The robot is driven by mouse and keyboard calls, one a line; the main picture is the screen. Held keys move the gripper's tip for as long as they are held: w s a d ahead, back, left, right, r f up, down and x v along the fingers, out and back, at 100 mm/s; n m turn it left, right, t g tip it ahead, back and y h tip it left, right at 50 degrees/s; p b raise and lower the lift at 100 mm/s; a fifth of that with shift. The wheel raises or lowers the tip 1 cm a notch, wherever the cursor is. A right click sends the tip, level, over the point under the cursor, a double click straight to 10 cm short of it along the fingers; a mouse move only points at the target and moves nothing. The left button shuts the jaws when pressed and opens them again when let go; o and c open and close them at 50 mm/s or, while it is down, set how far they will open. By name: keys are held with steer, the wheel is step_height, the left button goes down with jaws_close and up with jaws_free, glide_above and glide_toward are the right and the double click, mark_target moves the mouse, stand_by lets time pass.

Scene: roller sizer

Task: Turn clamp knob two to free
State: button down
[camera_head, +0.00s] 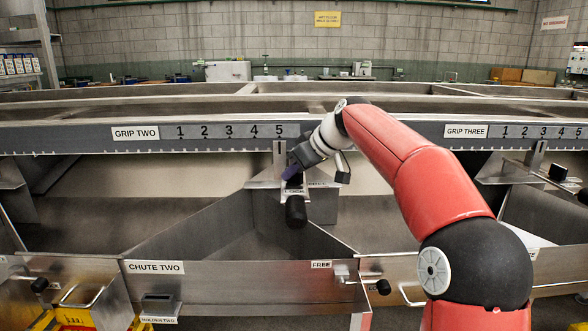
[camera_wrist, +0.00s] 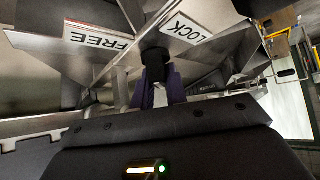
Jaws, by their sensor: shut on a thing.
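Clamp knob two (camera_wrist: 155,58) is a small black knob seen in the wrist view, between the purple fingers of my gripper (camera_wrist: 157,84). The FREE label (camera_wrist: 97,38) is on its left and the LOCK label (camera_wrist: 188,27) on its right, both upside down in that view. I cannot tell which label the knob points to. In the head view my gripper (camera_head: 292,174) reaches in under the GRIP TWO scale (camera_head: 232,131) near the 5, and hides most of the knob. My gripper is shut on the knob.
A black cylindrical handle (camera_head: 296,211) hangs just below my gripper. The CHUTE TWO panel (camera_head: 225,285) and its slanted metal walls lie below. Another FREE label (camera_head: 321,265) sits by a small latch with a black knob (camera_head: 383,287). The GRIP THREE bracket (camera_head: 535,158) is at the right.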

steer(key=n+g+y, duration=0.1)
steer(key=n+g, duration=0.1)
steer(key=n, duration=0.1)
steer(key=n+g, duration=0.2)
steer(key=n, duration=0.1)
steer(key=shift+y, duration=0.4)
steer(key=shift+g, duration=0.3)
steer(key=c, duration=1.4)
jaws_free()
